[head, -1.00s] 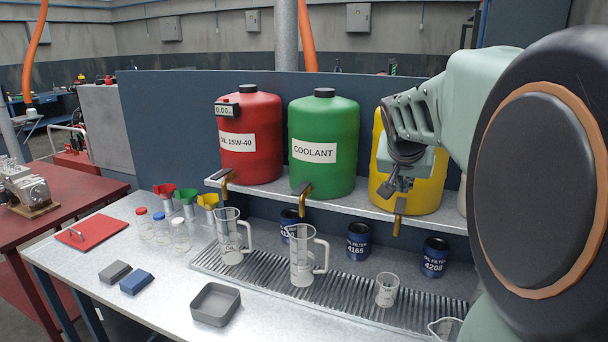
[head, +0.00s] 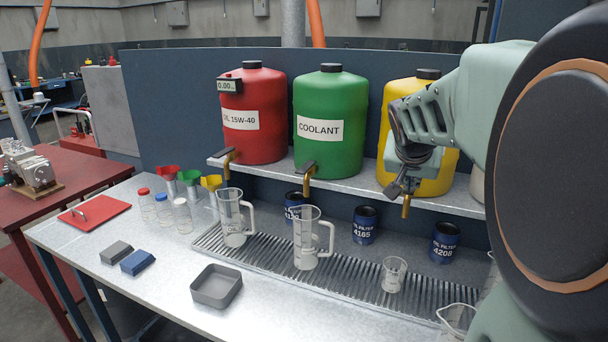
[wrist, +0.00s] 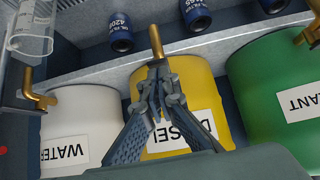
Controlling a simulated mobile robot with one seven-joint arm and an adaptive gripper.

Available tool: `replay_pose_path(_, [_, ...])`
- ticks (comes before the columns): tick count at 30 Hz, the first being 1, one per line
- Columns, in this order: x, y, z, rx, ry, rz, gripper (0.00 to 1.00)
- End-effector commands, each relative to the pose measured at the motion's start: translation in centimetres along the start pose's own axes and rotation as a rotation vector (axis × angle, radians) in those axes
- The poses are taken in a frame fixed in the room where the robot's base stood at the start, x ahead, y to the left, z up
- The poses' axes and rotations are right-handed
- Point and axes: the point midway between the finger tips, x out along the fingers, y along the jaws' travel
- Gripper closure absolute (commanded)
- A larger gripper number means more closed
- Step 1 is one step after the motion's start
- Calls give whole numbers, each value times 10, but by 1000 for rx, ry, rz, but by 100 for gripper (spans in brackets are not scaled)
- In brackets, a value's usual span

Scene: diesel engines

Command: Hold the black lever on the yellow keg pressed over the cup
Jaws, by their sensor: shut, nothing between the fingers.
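The yellow keg (head: 430,88) stands on the shelf; the wrist view shows its DIESEL label (wrist: 182,133). Its brass spout (head: 406,208) points down at the shelf's front edge and also shows in the wrist view (wrist: 156,42). My gripper (head: 396,190) is shut and empty, with its fingertips at the top of this tap; they also show in the wrist view (wrist: 158,68). The black lever is hidden behind my fingers, so I cannot tell whether they touch it or whether it is pressed. The small clear cup (head: 393,275) stands upright on the grate below the spout. No liquid stream shows.
A green COOLANT keg (head: 330,110) and a red oil keg (head: 253,105) stand left of the yellow one. A white WATER keg (wrist: 85,115) is on its other side. Two clear jugs (head: 308,240) (head: 233,218) and blue oil filters (head: 446,243) stand below the shelf.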

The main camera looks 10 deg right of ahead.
Motion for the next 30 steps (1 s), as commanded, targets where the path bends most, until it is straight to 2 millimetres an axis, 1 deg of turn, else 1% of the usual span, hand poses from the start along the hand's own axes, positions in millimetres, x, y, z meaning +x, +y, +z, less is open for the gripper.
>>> replay_pose_path(5, [4, 0, 5, 0, 0, 0, 100])
replay_pose_path(18, [23, 0, 31, 1, 0, 1, 100])
replay_pose_path(20, [18, 0, 26, 1, -1, 1, 100])
replay_pose_path(30, [18, 0, 25, 0, 0, 1, 100])
